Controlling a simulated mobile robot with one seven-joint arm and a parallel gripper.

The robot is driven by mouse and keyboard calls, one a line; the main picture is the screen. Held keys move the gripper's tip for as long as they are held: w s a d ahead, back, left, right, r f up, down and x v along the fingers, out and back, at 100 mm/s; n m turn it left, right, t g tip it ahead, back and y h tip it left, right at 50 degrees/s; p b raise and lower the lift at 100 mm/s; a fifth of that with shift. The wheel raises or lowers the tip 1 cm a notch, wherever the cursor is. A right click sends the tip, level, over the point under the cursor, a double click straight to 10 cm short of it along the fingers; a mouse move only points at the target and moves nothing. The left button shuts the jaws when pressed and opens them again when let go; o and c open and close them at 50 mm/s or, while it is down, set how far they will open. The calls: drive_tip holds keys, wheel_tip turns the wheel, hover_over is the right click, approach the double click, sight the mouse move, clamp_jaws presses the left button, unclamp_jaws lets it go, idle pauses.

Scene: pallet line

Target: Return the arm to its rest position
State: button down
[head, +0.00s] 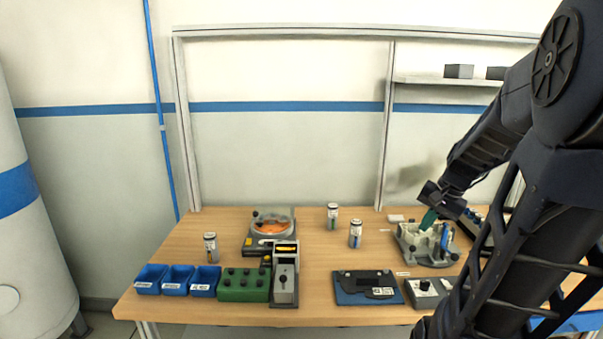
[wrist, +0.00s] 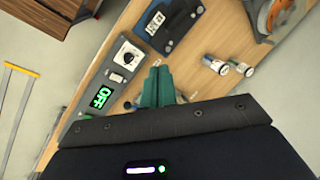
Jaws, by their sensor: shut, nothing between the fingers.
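My arm reaches in from the right in the head view. My gripper (head: 428,219) has green fingers and is over the right part of the wooden table (head: 318,250), in front of or above a pale fixture (head: 412,238). I cannot tell whether it touches the fixture. In the wrist view, my gripper (wrist: 158,72) shows its two green fingers close together, shut, with nothing between them.
On the table are blue bins (head: 177,280), a green box (head: 243,285), a grey device (head: 285,284), a round orange-filled device (head: 270,224), several small cylinders (head: 355,234), a blue-black plate (head: 367,288) and a control box (head: 428,293). A shelf (head: 440,80) is above right.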

drive_tip(key=s+a+r+n+t+h, duration=0.2)
drive_tip(key=s+a+r+n, duration=0.3)
drive_tip(key=s+a+n, duration=0.1)
drive_tip(key=shift+s+r+n+h, duration=0.3)
drive_tip(key=shift+s+n+h, duration=0.1)
drive_tip(key=shift+n, duration=0.1)
drive_tip(key=c, duration=2.2)
unclamp_jaws()
